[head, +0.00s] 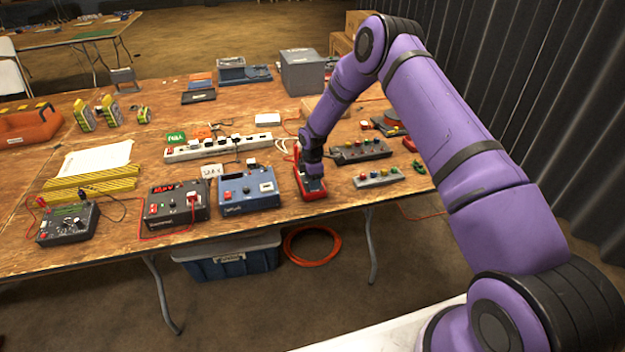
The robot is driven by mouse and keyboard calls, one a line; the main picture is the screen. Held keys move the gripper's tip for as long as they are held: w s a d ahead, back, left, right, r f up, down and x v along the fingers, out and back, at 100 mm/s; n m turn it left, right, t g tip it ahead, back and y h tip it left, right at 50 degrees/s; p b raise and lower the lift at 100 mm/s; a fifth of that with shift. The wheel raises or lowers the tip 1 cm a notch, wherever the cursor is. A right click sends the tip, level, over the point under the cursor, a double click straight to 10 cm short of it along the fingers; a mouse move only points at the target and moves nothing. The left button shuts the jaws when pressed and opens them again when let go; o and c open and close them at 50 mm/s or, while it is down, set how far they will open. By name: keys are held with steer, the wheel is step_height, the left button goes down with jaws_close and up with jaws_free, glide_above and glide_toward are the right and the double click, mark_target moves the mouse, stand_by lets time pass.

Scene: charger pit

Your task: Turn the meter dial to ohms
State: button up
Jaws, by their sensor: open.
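My gripper (312,174) points down over a red hand-sized device (311,194) near the table's front edge. The gripper covers most of the device's face, so a dial on it cannot be made out. I cannot tell whether the fingertips touch it. At the far left front, a dark box (68,224) has a greenish display, a knob and red and black leads. Which of the two is the meter is not clear from this view, and no dial marking is readable.
A blue box (248,192) and a black box with a red display (177,206) stand left of my gripper. A white power strip (222,147) lies behind them. A button panel (361,151) and a grey button strip (379,178) lie to the right.

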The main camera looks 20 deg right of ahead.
steer(key=c, duration=0.9)
